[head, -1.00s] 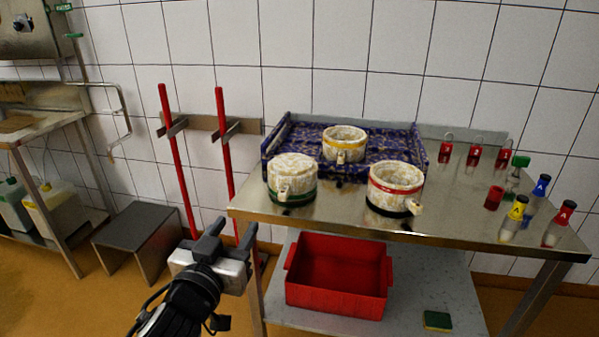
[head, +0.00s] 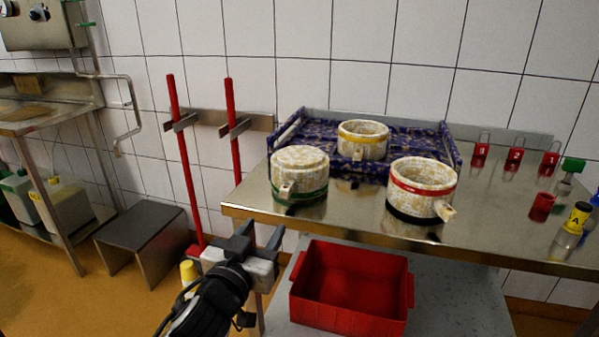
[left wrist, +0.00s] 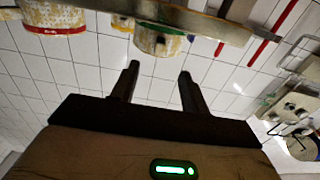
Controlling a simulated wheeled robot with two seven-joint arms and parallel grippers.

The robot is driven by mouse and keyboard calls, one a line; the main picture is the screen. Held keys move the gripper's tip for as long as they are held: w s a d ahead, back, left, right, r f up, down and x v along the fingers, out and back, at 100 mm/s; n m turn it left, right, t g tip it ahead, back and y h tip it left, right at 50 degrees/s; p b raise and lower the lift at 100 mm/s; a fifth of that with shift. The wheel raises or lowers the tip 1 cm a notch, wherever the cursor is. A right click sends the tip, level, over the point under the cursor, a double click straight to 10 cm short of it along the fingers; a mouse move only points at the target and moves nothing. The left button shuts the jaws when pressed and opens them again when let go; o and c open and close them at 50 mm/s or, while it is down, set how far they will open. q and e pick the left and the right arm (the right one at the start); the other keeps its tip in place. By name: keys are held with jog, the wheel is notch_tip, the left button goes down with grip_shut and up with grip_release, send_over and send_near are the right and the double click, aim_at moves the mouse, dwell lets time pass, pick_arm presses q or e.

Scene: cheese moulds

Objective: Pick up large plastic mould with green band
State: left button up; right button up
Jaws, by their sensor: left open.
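The mould with the green band (head: 299,171) is whitish and mottled, with a small handle, and its top looks closed. My right gripper is not in view.
A red-banded mould (head: 422,187) stands to the right, and a yellow-banded mould (head: 362,140) stands behind on a blue patterned tray (head: 316,130). A red crate (head: 350,318) sits on the lower shelf. Red padlocks (head: 514,159) and bottles (head: 573,225) stand at the right.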

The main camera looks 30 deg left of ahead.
aim_at(283, 195)
pick_arm(q)
jog(key=x, duration=0.8)
jog(key=shift+w, duration=0.15)
jog(key=x, duration=0.5)
jog(key=shift+w+r+p, duration=0.15)
jog(key=shift+r+p, duration=0.05)
jog(key=shift+p, duration=0.15)
grip_shut()
